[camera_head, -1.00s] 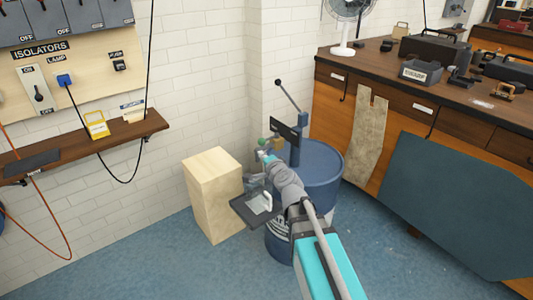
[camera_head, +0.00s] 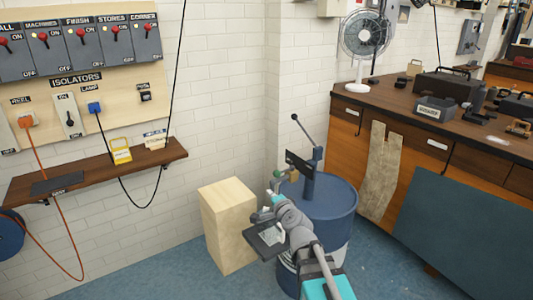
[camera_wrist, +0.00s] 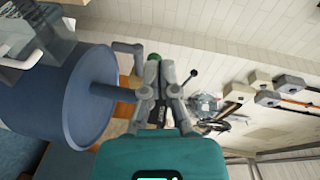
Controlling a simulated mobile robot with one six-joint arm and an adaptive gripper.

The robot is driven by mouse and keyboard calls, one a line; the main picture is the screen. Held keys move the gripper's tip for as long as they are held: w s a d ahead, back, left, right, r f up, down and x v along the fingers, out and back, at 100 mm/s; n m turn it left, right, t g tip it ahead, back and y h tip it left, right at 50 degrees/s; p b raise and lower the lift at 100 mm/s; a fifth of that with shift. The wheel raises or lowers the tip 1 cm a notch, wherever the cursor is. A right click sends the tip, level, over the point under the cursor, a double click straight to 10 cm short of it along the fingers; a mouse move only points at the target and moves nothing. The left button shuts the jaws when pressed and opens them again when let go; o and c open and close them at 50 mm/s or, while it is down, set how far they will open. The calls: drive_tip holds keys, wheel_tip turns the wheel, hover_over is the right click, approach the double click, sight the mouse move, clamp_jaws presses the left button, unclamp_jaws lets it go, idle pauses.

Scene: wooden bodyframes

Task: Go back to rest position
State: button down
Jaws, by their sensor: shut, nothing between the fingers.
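My gripper (camera_wrist: 157,82) shows in the wrist view with its two grey fingers drawn together and nothing held between them. A green knob (camera_wrist: 153,57) shows just past the fingertips; I cannot tell whether they touch it. In the head view my arm reaches up from the bottom edge, in front of a blue drum (camera_head: 330,194). Its far end is near the lever fixture (camera_head: 308,180) on the drum top. The fingers are too small to make out there.
A pale wooden block (camera_head: 229,225) stands left of the drum. A wall shelf (camera_head: 85,175) sits below the isolator panel (camera_head: 75,95). A workbench (camera_head: 460,150) with a fan (camera_head: 365,35) is at right. Blue floor (camera_head: 385,275) shows clear at lower right.

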drive_tip(key=s+d+f+n+g+h, duration=0.1)
drive_tip(key=s+d+f+n+g, duration=0.2)
drive_tip(key=s+f+n+g, duration=0.7)
drive_tip(key=s+d+f+n+g+h, duration=0.2)
drive_tip(key=s+d+f+g+h, duration=0.35)
drive_tip(key=s+d, duration=0.5)
wheel_tip(320, 180, up, 24)
drive_tip(key=p, duration=2.4)
drive_tip(key=shift+w+d+f+y, duration=0.15)
drive_tip(key=shift+w+d+y, duration=0.05)
drive_tip(key=shift+y, duration=0.15)
